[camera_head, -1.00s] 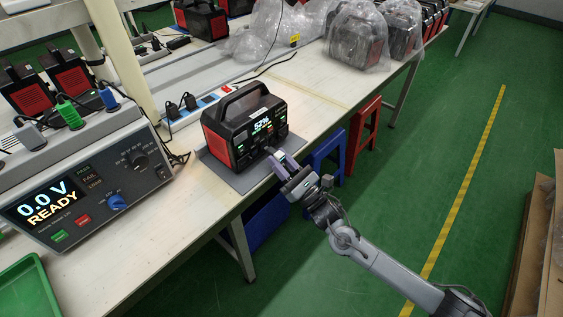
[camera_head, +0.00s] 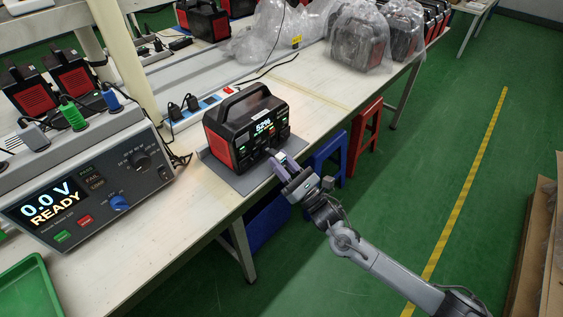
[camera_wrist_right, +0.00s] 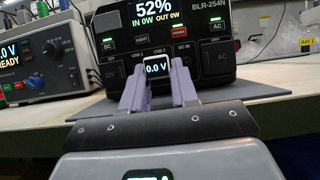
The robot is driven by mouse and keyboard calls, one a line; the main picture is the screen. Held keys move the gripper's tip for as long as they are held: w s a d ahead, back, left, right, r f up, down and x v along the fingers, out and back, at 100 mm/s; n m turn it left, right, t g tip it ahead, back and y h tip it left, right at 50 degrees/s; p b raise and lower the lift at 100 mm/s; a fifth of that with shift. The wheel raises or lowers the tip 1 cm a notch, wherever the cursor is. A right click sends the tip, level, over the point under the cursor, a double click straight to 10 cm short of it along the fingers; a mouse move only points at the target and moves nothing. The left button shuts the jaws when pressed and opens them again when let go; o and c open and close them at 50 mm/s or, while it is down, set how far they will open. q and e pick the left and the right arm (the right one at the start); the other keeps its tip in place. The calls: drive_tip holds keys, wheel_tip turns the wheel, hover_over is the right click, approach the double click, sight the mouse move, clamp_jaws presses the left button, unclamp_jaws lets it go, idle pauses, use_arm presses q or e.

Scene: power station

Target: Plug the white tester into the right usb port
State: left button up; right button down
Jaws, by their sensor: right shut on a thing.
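The black and red power station (camera_head: 222,145) stands on a grey mat on the bench, its screen reading 52%. Its front panel also shows in the right wrist view (camera_wrist_right: 205,45), with USB 1 and USB 2 labels. My right gripper (camera_head: 281,161) is shut on the white tester (camera_wrist_right: 157,70), whose small screen reads 0.0 V. The purple fingers of the right gripper (camera_wrist_right: 158,90) flank the tester in front of the panel, near the USB 2 label. The tester hides the port behind it, and I cannot tell whether its plug touches. My left gripper is not in view.
A grey test unit (camera_head: 95,185) reading READY stands left of the station. A power strip (camera_head: 200,107) lies behind it. Blue (camera_head: 328,155) and red (camera_head: 366,135) stools stand by the bench edge. Bagged units (camera_head: 360,42) sit farther back.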

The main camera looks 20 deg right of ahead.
drive_tip(key=shift+w+a, duration=0.3)
drive_tip(key=shift+w, duration=0.25)
idle(0.4)
drive_tip(key=shift+w+b, duration=0.2)
drive_tip(key=shift+b, duration=0.15)
idle(0.4)
drive_tip(key=c, duration=0.8)
unclamp_jaws()
drive_tip(key=shift+s+d+f+p, duration=0.2)
drive_tip(key=shift+s+p, duration=0.1)
drive_tip(key=shift+s, duration=0.15)
drive_tip(key=p+v, duration=0.2)
drive_tip(key=v, duration=0.7)
drive_tip(key=shift+s+d+f+p, duration=0.1)
drive_tip(key=shift+s+f+p, duration=0.1)
drive_tip(key=shift+s+p, duration=0.15)
